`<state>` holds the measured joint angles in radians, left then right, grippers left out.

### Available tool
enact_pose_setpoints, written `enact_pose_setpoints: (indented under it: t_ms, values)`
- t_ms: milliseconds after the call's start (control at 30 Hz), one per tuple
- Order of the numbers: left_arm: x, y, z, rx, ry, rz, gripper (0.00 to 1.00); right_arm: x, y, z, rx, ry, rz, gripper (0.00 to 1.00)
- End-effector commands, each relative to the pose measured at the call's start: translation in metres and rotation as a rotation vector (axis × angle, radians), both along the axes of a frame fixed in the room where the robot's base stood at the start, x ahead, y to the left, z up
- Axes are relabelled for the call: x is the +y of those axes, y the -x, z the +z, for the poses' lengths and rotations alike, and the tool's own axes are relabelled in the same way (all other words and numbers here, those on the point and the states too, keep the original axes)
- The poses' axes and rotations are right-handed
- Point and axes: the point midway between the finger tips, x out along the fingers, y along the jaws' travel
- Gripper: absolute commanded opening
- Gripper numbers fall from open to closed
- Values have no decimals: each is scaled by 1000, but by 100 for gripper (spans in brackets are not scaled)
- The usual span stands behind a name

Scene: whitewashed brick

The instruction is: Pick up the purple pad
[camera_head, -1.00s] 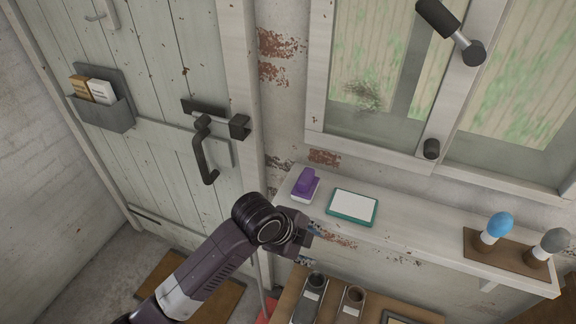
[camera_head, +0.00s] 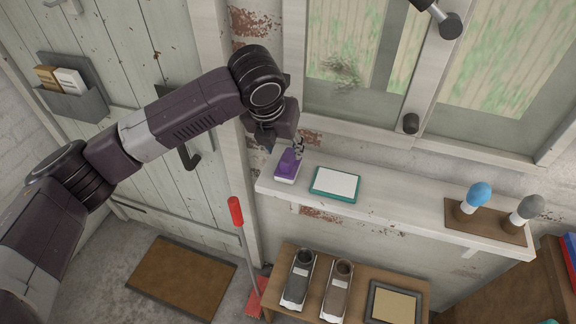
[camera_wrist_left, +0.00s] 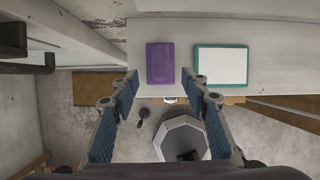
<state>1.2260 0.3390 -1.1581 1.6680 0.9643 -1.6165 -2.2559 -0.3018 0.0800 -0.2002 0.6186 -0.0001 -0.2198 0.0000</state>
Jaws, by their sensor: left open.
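The purple pad (camera_head: 287,167) lies at the left end of the white shelf (camera_head: 400,207) under the window, with a pale edge at its base. In the left wrist view the purple pad (camera_wrist_left: 160,63) is a plain rectangle just beyond the fingertips. My left gripper (camera_head: 284,146) is open and empty above the pad, and one finger partly overlaps it in the head view. In the left wrist view the blue-padded fingers of the left gripper (camera_wrist_left: 164,86) are spread apart, roughly in line with the pad's two sides. My right gripper does not show.
A teal-framed white pad (camera_head: 335,184) lies just right of the purple one. A brown board with a blue-topped knob (camera_head: 480,194) and a grey-topped one (camera_head: 529,207) stands at the right end. The window wall rises behind; a door (camera_head: 160,180) is left.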

Motion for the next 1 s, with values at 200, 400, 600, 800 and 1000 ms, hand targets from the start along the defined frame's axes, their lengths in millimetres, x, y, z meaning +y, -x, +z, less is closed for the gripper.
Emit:
enact_pose_setpoints:
  t_ms: [200, 400, 600, 800, 1000]
  values:
    - [2, -9, -6, -5, -28, -30, 42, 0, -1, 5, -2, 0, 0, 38]
    - [-3, -18, -25, -6, -27, -29, 42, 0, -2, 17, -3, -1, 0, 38]
    - [-11, -29, -52, -4, -27, -27, 42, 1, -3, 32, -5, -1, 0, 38]
    - [-13, -34, -65, -9, -25, -30, 42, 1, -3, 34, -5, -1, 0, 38]
    - [-13, -34, -65, -9, -26, -30, 39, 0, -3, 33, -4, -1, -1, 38]
